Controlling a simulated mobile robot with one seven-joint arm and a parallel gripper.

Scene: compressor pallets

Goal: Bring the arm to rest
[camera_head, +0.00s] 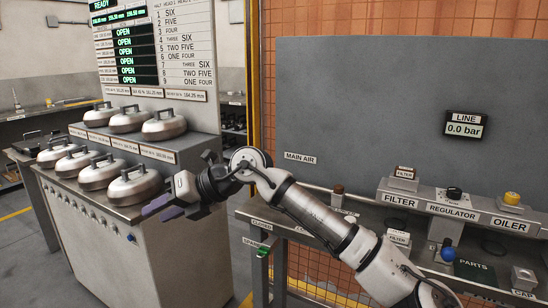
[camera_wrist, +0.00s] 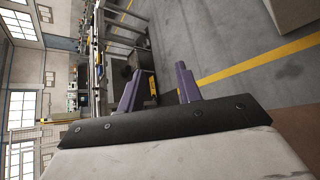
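My gripper (camera_head: 160,208) is in the middle of the head view, at the end of my raised, bent arm. It points left and slightly down, in front of the grey cabinet. In the wrist view its two purple fingers (camera_wrist: 157,86) stand apart with only floor and background between them. It is open and holds nothing. It appears clear of the cabinet and the bench, though the exact gap to the cabinet cannot be told.
The grey cabinet (camera_head: 150,255) at left carries several lidded metal pots (camera_head: 130,185). At right a bench (camera_head: 265,211) holds a regulator (camera_head: 453,205), an oiler (camera_head: 510,208) and a blue-knobbed valve (camera_head: 447,248) under a grey panel (camera_head: 360,100). Open floor with a yellow line (camera_wrist: 255,62) shows in the wrist view.

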